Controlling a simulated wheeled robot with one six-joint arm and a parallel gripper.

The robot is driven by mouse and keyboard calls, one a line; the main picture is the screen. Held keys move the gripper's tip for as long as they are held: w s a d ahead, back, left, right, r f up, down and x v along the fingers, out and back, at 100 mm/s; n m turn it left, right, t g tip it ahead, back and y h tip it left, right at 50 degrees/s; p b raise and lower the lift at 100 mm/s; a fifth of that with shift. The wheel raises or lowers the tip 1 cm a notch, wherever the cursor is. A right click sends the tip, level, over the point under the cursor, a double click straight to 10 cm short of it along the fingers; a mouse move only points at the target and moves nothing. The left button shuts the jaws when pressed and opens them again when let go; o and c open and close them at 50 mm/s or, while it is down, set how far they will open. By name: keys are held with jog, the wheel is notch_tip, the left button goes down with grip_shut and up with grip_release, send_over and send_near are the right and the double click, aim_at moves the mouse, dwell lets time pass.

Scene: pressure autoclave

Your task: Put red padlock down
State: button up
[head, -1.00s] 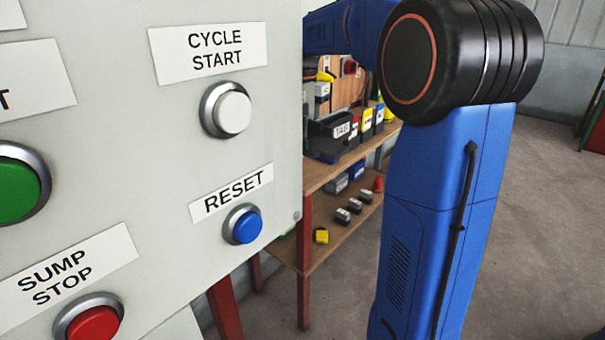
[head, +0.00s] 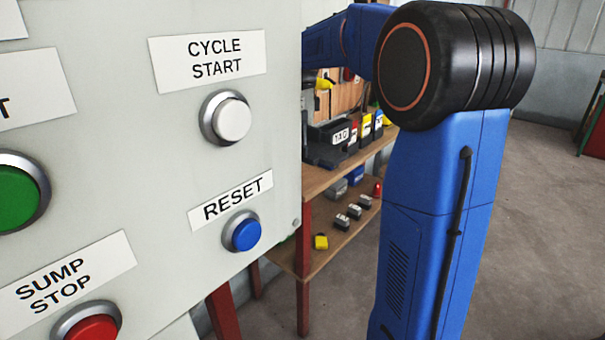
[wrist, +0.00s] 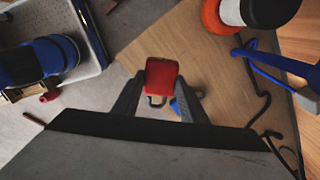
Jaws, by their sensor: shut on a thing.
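The red padlock (wrist: 161,76) is in the middle of the wrist view, its body toward the top and its grey shackle toward the bottom. My gripper (wrist: 158,88) is shut on it, with one dark finger on each side. Behind the padlock is a brown wooden surface (wrist: 205,62); I cannot tell how far it is from the padlock. The head view does not show the gripper or the held padlock; the control panel and my own arm fill much of it.
In the head view the grey panel (head: 140,140) stands close on the left. Behind it is a shelf unit (head: 340,235) with several small items. The wrist view shows a red and white round object (wrist: 228,14), blue-handled tool (wrist: 272,62), black cord (wrist: 262,100) and pale tray (wrist: 92,40).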

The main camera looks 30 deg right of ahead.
jog(key=shift+f, duration=4)
jog(key=shift+f, duration=0.15)
jog(key=o, duration=1.1)
notch_tip(320, 180, up, 12)
jog(key=shift+r, duration=0.15)
